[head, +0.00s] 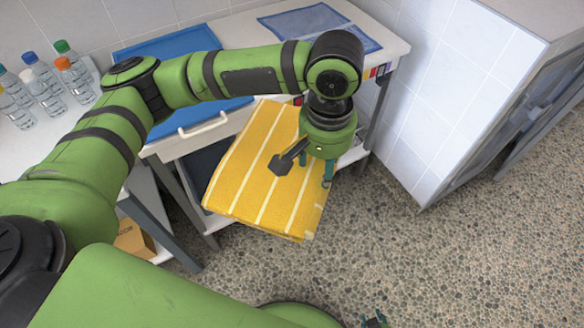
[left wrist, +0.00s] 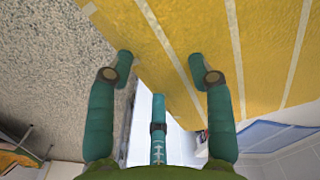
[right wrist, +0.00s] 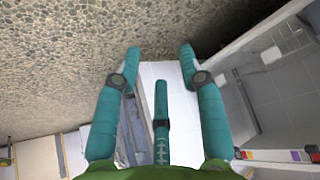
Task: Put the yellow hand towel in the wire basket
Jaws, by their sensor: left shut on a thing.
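The yellow hand towel (head: 255,165) has white stripes and hangs as a broad flat sheet in front of the white table. My left gripper (head: 327,182) is shut on the towel near its right side in the head view. In the left wrist view the towel (left wrist: 270,50) fills the upper right, beside the fingers (left wrist: 160,65); the exact grip is hard to see. My right gripper (right wrist: 158,58) is open and empty over the speckled floor; only its tips (head: 375,321) show at the bottom of the head view. I cannot make out the wire basket in any view.
Several plastic bottles (head: 48,88) stand at the far left. The floor (head: 400,260) at the lower right is clear.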

